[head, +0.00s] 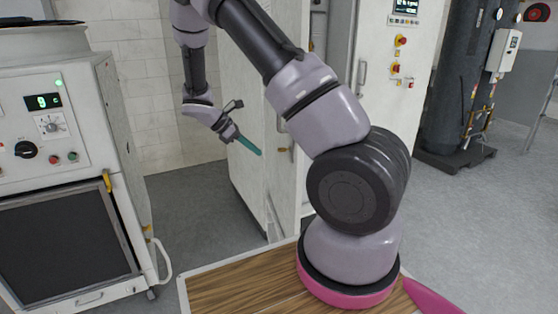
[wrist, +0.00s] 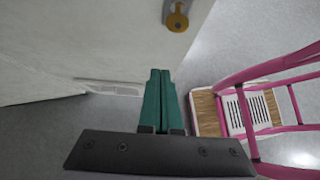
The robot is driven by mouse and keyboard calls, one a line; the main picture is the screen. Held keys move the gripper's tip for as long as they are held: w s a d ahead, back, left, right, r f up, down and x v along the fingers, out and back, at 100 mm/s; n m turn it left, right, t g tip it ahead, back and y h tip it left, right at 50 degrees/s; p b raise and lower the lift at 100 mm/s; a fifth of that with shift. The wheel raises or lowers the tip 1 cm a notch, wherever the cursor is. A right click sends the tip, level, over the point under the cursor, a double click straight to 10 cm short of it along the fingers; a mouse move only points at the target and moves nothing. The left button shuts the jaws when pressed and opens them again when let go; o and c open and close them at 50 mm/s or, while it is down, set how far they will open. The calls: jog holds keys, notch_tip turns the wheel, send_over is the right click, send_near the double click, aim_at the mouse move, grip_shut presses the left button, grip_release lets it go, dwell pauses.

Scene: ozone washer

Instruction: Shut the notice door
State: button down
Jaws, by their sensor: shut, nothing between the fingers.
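A tall white door (head: 248,178) stands swung out from the white cabinet in the middle of the head view. I take it for the notice door, but no notice shows on the visible faces. My gripper (head: 260,153) has teal fingers, shut and empty, in front of the door's face in the head view; I cannot tell if they touch it. In the wrist view the shut fingers (wrist: 160,72) point along a pale panel (wrist: 80,35). A brass-coloured latch or key (wrist: 177,20) sits on that panel near its edge.
A white machine with a dark window (head: 60,245) stands at left, with grey floor between it and the door. A control cabinet (head: 385,110) and dark tanks (head: 455,80) stand behind at right. My wood-topped, pink-railed base shows in both views.

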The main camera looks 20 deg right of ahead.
aim_at(290, 167)
jog(key=shift+s+d+f, duration=0.35)
jog(key=shift+d+f, duration=0.55)
jog(key=shift+d, duration=0.65)
jog(key=shift+s+d+f, duration=0.3)
jog(key=shift+d+f, duration=0.6)
jog(key=shift+d, duration=0.6)
jog(key=shift+s+d+f, duration=0.35)
jog(key=shift+d+f, duration=0.55)
jog(key=shift+d, duration=0.65)
jog(key=shift+d, duration=0.1)
